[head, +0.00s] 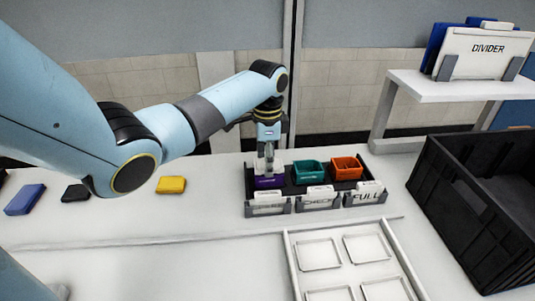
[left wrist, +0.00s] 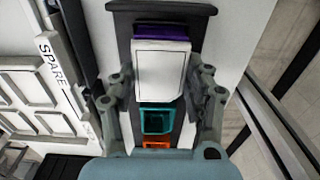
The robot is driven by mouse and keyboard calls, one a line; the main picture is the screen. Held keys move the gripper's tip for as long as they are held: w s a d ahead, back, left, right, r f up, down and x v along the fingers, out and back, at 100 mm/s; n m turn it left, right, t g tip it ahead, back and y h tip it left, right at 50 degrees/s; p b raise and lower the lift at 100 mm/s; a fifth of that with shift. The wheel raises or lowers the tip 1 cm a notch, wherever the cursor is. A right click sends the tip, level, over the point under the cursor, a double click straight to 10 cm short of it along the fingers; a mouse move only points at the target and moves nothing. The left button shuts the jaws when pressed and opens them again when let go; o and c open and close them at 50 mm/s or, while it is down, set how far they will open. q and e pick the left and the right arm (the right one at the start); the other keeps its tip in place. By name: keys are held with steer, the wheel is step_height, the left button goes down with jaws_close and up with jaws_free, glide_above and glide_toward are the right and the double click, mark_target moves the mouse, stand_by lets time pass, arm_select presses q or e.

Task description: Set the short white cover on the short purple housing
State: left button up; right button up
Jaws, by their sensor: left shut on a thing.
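My left gripper (head: 268,150) points down over the left end of the black pallet fixture (head: 300,186). It is shut on the short white cover (head: 267,167), which also shows between its fingers in the left wrist view (left wrist: 160,72). The short purple housing (head: 268,182) sits in the left place of the fixture, directly below the cover. In the left wrist view a purple edge of the housing (left wrist: 163,31) shows past the cover's far side. I cannot tell whether cover and housing touch. My right gripper is not in view.
A teal housing (head: 309,171) and an orange one (head: 346,167) stand to the right in the fixture, with labelled plates in front. Blue, black and yellow (head: 171,185) covers lie on the left. A white tray (head: 290,250) lies in front. A black crate (head: 440,215) stands right.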

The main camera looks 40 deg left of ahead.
arm_select(q)
steer(key=shift+f, duration=0.25)
steer(key=o, duration=1)
step_height(320, 180, up, 12)
steer(key=shift+r, duration=0.1)
stand_by(0.6)
